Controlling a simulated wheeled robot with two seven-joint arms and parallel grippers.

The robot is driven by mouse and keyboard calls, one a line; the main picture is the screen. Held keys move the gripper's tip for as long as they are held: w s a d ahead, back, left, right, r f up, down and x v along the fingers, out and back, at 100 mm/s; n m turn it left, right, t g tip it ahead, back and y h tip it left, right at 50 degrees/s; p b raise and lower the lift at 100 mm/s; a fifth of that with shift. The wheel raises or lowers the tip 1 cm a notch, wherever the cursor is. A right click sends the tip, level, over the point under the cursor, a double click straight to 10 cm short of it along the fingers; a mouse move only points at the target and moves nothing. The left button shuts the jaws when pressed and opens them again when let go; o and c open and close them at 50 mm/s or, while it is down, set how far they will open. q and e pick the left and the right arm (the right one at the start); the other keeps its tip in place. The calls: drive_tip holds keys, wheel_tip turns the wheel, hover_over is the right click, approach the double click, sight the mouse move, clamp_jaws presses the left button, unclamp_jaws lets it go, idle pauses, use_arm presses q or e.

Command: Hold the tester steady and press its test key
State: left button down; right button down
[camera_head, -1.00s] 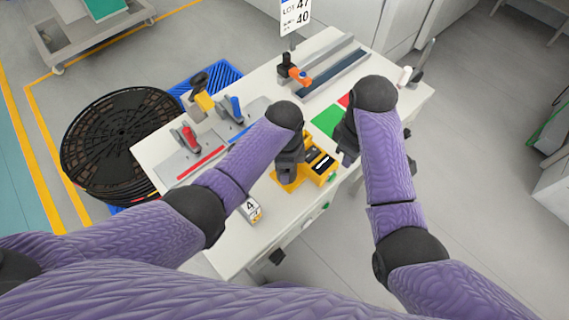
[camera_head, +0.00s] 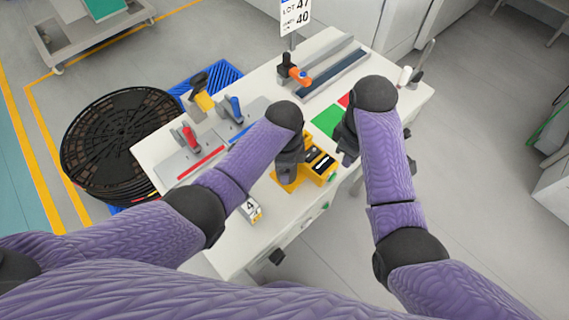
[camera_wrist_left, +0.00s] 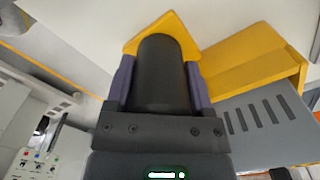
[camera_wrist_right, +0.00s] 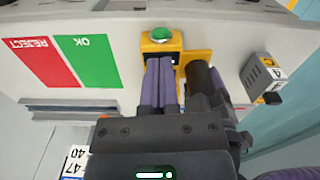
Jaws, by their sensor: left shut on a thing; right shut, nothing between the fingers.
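The tester is a yellow housing with a dark top panel (camera_head: 320,164). In the right wrist view its green key (camera_wrist_right: 160,34) sits on its yellow end. My left gripper (camera_head: 288,174) is shut on the tester's black upright grip (camera_wrist_left: 163,75), with a finger on each side and the yellow base around it. My right gripper (camera_wrist_right: 160,62) is shut and empty, its fingertips over the dark panel. In the picture they end just short of the key; I cannot tell their height. In the head view my right gripper (camera_head: 347,158) is just right of the tester.
Green (camera_head: 326,120) and red mats lie beyond the tester, marked OK and REJECT. A small block marked 4 (camera_head: 250,209) is left of it, near the front edge. Clamp fixtures (camera_head: 190,138) stand at the left of the white table (camera_head: 238,245).

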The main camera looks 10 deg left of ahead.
sight(333, 178)
drive_tip(key=shift+f, duration=0.1)
drive_tip(key=s+d+f+m+t+y, duration=0.1)
drive_tip(key=d+f+m+t+y, duration=0.3)
drive_tip(key=f, duration=0.6)
drive_tip(key=s+d+m+t, duration=0.3)
drive_tip(key=s+d+t, duration=0.2)
drive_tip(key=shift+s+f+t+y, duration=0.2)
drive_tip(key=shift+t+y, duration=0.1)
drive_tip(key=shift+t, duration=0.1)
drive_tip(key=shift+a, duration=0.15)
drive_tip(key=shift+w+a, duration=0.85)
drive_tip(key=shift+a, duration=0.35)
drive_tip(key=shift+w+a, duration=0.8)
drive_tip(key=shift+a, duration=0.4)
drive_tip(key=shift+w+a, duration=0.85)
drive_tip(key=shift+a, duration=0.35)
drive_tip(key=shift+a, duration=0.1)
drive_tip(key=shift+w+a, duration=0.2)
drive_tip(key=shift+a, duration=0.05)
